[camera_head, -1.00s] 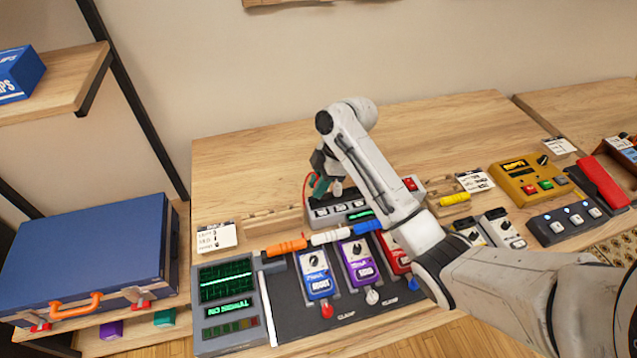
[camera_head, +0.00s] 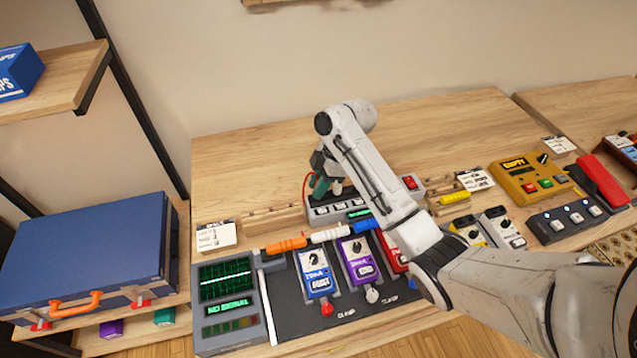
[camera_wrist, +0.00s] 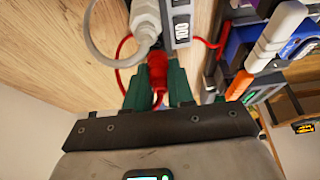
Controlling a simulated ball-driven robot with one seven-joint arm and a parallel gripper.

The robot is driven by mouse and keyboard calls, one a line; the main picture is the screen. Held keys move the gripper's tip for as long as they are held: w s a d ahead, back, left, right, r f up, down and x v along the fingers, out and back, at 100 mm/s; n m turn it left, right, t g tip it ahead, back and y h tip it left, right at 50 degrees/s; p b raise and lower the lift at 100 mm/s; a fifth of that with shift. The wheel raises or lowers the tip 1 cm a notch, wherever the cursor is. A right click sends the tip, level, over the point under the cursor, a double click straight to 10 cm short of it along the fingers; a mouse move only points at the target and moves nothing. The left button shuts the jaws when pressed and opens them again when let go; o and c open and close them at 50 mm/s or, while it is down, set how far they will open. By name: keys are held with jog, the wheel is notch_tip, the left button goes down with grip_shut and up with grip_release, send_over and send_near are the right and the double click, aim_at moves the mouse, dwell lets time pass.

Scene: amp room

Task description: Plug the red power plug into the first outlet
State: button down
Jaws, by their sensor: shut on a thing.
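My gripper (camera_head: 319,187) is over the left end of the grey power strip (camera_head: 385,196) on the bench, partly hidden behind my arm. In the wrist view, my green fingers (camera_wrist: 158,88) are shut on the red power plug (camera_wrist: 157,68). Its front end is close to the end of the power strip (camera_wrist: 178,22). I cannot tell whether it is inside an outlet. A white plug (camera_wrist: 147,18) with a pale cable is beside the strip. The plug's red cable (camera_head: 305,187) loops at the gripper's left. The strip has a red switch (camera_head: 410,182) at its right end.
In front of the strip lie orange (camera_head: 287,244), white (camera_head: 330,235) and blue cable plugs (camera_head: 367,226). Pedals (camera_head: 318,275) and a green-screen unit (camera_head: 226,290) stand nearer. A white card (camera_head: 215,236) is at left. The bench behind is clear.

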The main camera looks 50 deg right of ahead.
jog(key=shift+f, duration=0.6)
dwell(1.1)
jog(key=shift+c, duration=2.4)
grip_release()
jog(key=shift+r, duration=0.15)
jog(key=shift+r+p, duration=2.2)
jog(key=shift+r, duration=1.2)
